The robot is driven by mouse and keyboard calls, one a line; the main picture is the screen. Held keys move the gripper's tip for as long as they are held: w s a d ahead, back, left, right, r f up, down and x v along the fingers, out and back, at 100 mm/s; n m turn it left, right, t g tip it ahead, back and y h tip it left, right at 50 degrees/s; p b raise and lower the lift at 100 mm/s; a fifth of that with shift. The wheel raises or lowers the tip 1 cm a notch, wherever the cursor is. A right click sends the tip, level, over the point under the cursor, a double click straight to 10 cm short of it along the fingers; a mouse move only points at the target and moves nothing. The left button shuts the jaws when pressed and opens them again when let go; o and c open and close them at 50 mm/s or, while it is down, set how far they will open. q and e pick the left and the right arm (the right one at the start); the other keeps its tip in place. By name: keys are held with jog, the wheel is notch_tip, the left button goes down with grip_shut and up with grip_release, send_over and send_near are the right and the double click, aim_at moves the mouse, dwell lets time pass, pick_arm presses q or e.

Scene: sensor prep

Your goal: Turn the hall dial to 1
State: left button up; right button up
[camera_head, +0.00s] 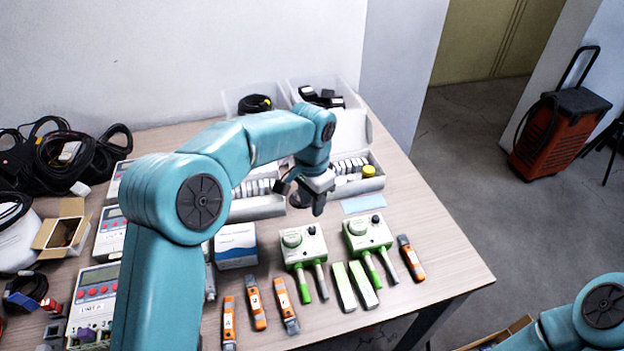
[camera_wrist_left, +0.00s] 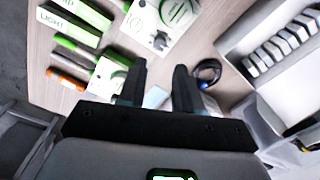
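Two white-and-green boxes with round dials stand on the table in the head view, a left one (camera_head: 303,245) and a right one (camera_head: 368,233). I cannot read which is the hall one. My left gripper (camera_head: 318,208) hangs above and behind the left box, pointing down and apart from both. In the left wrist view its two fingers (camera_wrist_left: 160,72) are apart with nothing between them. That view also shows one dial box (camera_wrist_left: 160,30) and the other (camera_wrist_left: 108,76). My right gripper is out of view.
Orange handheld pens (camera_head: 255,303) and pale green blocks (camera_head: 353,285) lie in front of the boxes. A light blue card (camera_head: 363,204) lies behind. White trays of small boxes (camera_head: 352,178) stand further back. Grey meters (camera_head: 95,290) and cables fill the left.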

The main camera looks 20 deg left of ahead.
pick_arm(q)
notch_tip(320, 180, up, 8)
jog(key=shift+f+p, duration=0.25)
jog(key=shift+p, duration=0.05)
